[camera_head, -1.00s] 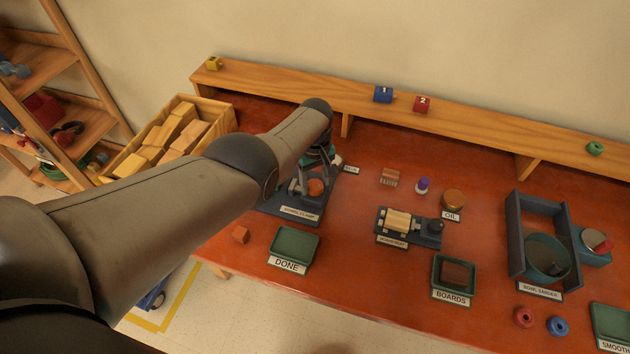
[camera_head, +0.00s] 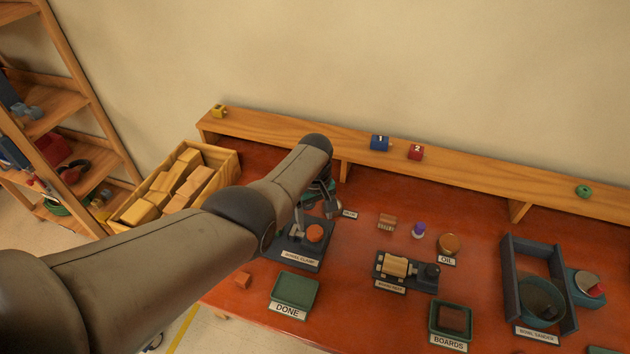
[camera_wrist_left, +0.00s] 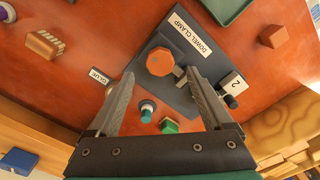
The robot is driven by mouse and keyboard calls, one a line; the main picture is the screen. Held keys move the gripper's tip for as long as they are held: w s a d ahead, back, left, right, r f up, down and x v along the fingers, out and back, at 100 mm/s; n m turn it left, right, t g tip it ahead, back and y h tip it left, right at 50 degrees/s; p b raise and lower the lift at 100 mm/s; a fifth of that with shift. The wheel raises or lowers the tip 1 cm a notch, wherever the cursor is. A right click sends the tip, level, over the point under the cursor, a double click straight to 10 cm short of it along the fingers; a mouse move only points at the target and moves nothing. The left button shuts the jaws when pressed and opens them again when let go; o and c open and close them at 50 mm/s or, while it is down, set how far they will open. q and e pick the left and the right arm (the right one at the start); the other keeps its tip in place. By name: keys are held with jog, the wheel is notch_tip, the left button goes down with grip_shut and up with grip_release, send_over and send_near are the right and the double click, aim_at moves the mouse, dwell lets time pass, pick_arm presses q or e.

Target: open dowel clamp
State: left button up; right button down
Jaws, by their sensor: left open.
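The dowel clamp (camera_head: 297,252) is a dark grey base on the red bench, with its label on the front edge. It also shows in the left wrist view (camera_wrist_left: 186,42). An orange-red eight-sided piece (camera_wrist_left: 160,62) sits on it, also seen in the head view (camera_head: 314,233). A grey metal part (camera_wrist_left: 181,74) stands beside that piece. My left gripper (camera_wrist_left: 158,82) is open and empty, fingers pointing at the clamp. My forearm partly hides it in the head view. My right gripper is out of view.
A green tray marked DONE (camera_head: 314,290) stands in front of the clamp. A wooden shelf (camera_head: 270,130) runs along the back. A crate of wood blocks (camera_head: 226,165) is at the left.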

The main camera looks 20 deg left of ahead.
aim_at(315, 231)
pick_arm(q)
notch_tip(315, 231, up, 10)
jog(key=p, duration=0.3)
jog(key=shift+p, duration=0.4)
